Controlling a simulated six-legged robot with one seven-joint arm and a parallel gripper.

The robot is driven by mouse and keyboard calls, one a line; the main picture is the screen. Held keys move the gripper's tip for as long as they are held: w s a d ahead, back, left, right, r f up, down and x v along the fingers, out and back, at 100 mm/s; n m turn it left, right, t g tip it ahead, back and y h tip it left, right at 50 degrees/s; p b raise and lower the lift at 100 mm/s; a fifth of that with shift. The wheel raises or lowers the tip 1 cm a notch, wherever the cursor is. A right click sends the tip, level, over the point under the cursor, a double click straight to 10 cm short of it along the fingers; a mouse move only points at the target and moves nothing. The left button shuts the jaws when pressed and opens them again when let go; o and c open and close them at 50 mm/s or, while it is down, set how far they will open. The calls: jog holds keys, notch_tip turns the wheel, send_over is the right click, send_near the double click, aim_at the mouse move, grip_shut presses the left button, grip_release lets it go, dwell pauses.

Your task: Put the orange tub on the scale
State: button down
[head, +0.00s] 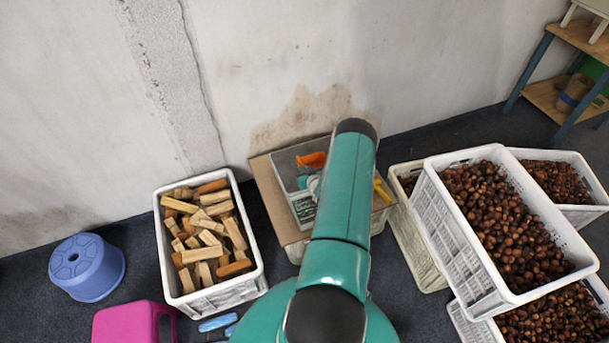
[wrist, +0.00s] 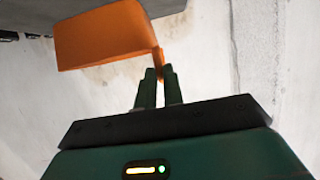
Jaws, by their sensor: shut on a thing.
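The orange tub (head: 312,159) shows partly in the head view, over the grey scale (head: 285,163) with its dark display. My arm hides part of both. In the wrist view the orange tub (wrist: 103,34) fills the upper left. My gripper (wrist: 160,78) is shut on the tub's narrow handle. In the head view my gripper (head: 312,182) shows only partly, beside my arm. I cannot tell whether the tub touches the scale.
The scale sits on cardboard (head: 270,205) over a white crate by the wall. A crate of wood blocks (head: 164,245) stands left and crates of chestnuts (head: 440,234) right. A yellow thing (head: 382,190) lies right of my arm. A blue stool (head: 87,267) and pink stool (head: 125,324) stand left.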

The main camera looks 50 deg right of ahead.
jog(key=shift+w+d+f, duration=0.3)
jog(key=shift+d+f, duration=0.05)
jog(key=shift+f, duration=1.75)
jog(key=c, duration=1.5)
grip_release()
jog(key=shift+f, duration=0.1)
